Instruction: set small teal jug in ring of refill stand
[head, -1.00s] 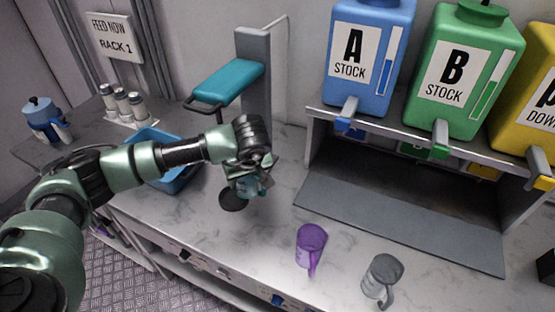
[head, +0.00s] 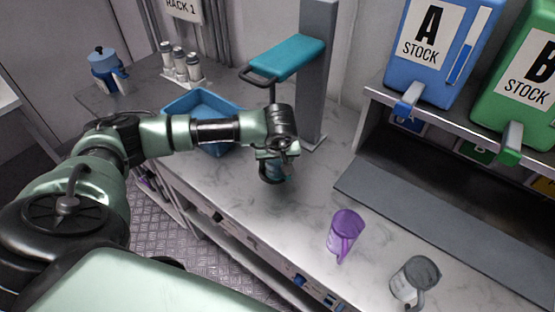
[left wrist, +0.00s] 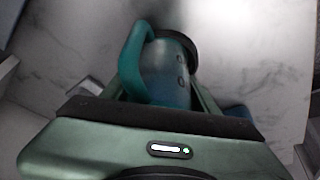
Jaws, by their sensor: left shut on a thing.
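My left gripper (head: 278,158) is shut on the small teal jug (head: 275,171), low over the counter. In the left wrist view the teal jug (left wrist: 165,75) sits between the fingers, its curved handle to the left. A dark band curves around its far end; I cannot tell if it is the jug's own edge or the ring. The refill stand (head: 315,80) is a grey column with a teal arm and a black loop at its end. A dark round piece (head: 264,176) at counter height, probably the ring, is mostly hidden by the gripper and jug. My right gripper is out of view.
A purple jug (head: 345,230) and a grey jug (head: 413,280) stand on the counter to the right. A blue tray (head: 180,104) lies behind my left arm. White bottles (head: 180,65) and a blue jar (head: 105,70) stand at the back left. Stock tanks stand on the right shelf.

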